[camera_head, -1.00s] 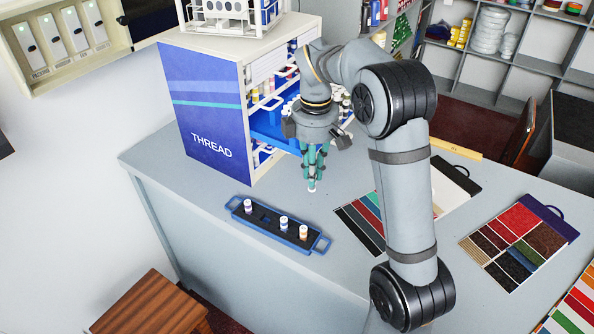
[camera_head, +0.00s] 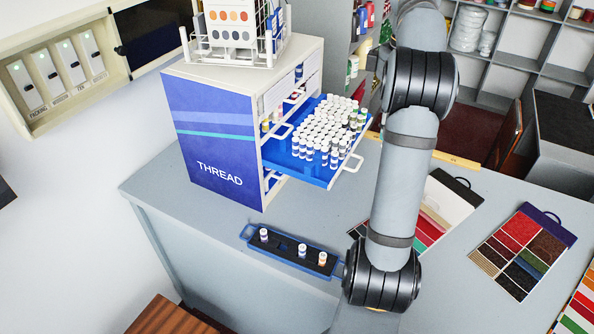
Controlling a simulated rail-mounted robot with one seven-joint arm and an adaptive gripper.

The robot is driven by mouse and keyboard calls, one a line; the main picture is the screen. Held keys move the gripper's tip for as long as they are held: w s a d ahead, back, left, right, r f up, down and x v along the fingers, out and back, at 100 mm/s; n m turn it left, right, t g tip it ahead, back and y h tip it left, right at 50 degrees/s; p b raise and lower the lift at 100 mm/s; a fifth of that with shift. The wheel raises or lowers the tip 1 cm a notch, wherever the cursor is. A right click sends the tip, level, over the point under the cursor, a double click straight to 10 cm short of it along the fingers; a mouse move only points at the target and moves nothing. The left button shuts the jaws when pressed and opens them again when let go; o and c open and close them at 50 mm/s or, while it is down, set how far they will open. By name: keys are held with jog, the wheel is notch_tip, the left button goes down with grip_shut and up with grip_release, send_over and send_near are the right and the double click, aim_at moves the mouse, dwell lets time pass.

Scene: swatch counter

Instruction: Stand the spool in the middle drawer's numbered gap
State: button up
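The middle drawer (camera_head: 295,164) of the thread cabinet (camera_head: 215,140) stands pulled out. It is blue and holds many white-capped spools (camera_head: 325,125) in close rows. I cannot make out the numbered gap or any numbers at this size. A dark tray with blue handles (camera_head: 275,249) lies on the counter in front of the cabinet. It holds three upright spools, at the left (camera_head: 264,235), right of centre (camera_head: 302,251) and right end (camera_head: 322,259), with an empty place between the left and centre ones.
A white wire rack (camera_head: 235,30) stands on the cabinet. Colour swatch boards (camera_head: 523,250) lie on the counter (camera_head: 210,235) at right, another partly behind my arm. Shelves stand at the back. The counter left of the tray is clear.

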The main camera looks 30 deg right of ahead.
jog(key=shift+m, duration=0.6)
jog(key=shift+w+a+f+b, duration=0.25)
jog(key=shift+w+a+f, duration=1.15)
jog(key=shift+a+f, duration=0.4)
jog(key=shift+w+a+f+b, duration=0.2)
jog(key=shift+w+a+f, duration=1.15)
jog(key=shift+a+f, duration=0.45)
jog(key=shift+w+a+f+b, duration=0.25)
jog(key=shift+w+a+f, duration=1.15)
jog(key=shift+a+f, duration=0.35)
jog(key=shift+d+f, duration=0.1)
jog(key=shift+f, duration=0.15)
jog(key=o, duration=0.8)
jog(key=shift+c, duration=0.2)
notch_tip(320, 180, up, 12)
jog(key=p, duration=0.3)
jog(key=shift+r, duration=0.15)
